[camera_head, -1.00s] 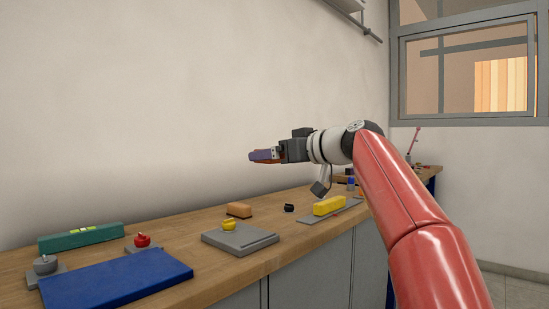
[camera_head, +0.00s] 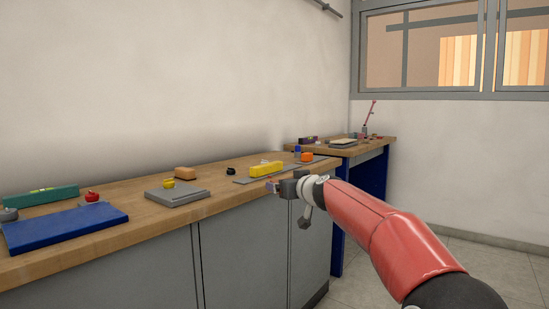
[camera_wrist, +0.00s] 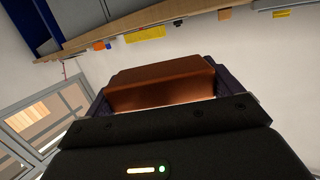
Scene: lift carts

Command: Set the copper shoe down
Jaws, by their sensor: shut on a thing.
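My gripper (camera_head: 273,184) is shut on the copper shoe (camera_wrist: 160,88). In the wrist view the shoe is a smooth copper-brown block between the two dark fingers, which press on its left and right ends. In the head view the gripper shows in front of the workbench's front edge, just below the yellow block (camera_head: 266,168). The shoe is mostly hidden there by the fingers. Nothing shows touching the shoe from below.
The wooden workbench (camera_head: 135,205) holds a blue plate (camera_head: 62,229), a red knob (camera_head: 92,196), a grey plate with a yellow knob (camera_head: 169,183), an orange-brown block (camera_head: 186,173) and a green level (camera_head: 42,196). A second bench (camera_head: 350,149) stands in the far corner.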

